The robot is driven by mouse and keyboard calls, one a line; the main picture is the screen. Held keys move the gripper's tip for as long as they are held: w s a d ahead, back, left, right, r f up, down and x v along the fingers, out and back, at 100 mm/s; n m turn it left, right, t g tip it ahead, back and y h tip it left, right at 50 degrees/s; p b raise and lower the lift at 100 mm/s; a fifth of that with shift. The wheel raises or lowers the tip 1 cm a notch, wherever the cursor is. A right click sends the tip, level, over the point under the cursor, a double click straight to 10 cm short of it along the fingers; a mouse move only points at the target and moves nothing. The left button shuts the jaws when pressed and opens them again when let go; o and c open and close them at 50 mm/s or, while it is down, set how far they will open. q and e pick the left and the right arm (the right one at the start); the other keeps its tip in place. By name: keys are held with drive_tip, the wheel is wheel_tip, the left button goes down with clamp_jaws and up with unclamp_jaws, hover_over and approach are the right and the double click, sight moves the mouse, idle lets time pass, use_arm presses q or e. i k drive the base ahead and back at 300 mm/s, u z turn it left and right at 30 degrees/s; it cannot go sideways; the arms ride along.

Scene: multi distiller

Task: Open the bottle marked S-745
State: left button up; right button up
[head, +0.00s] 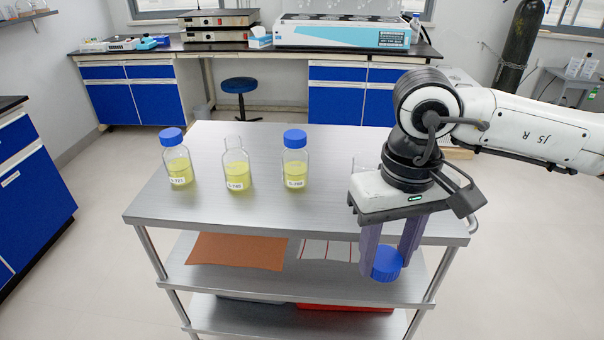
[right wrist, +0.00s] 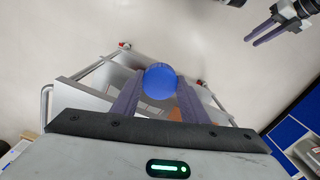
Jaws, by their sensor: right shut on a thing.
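The middle bottle (head: 237,170) stands upright on the cart top with yellow liquid and a bare, capless neck. Its small label seems to read S-745. My right gripper (head: 387,262) is shut on a blue cap (head: 386,265), out past the front edge of the cart top and apart from the bottle. The right wrist view shows the same cap (right wrist: 160,80) between the purple fingertips. My left gripper (right wrist: 264,33) shows only at the upper right of the right wrist view, its fingers apart with nothing between them.
Two blue-capped bottles stand on either side, the left one (head: 177,163) and the right one (head: 295,165). The steel cart top (head: 250,215) is clear in front of them. A lower shelf holds an orange sheet (head: 237,251) and a white striped sheet (head: 327,250).

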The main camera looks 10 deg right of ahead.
sight(237, 169)
drive_tip(key=u, duration=0.35)
drive_tip(key=k, duration=0.2)
drive_tip(key=z, duration=0.6)
drive_tip(key=i, duration=0.65)
drive_tip(key=u, duration=0.65)
drive_tip(key=i, duration=0.6)
drive_tip(key=u, duration=0.05)
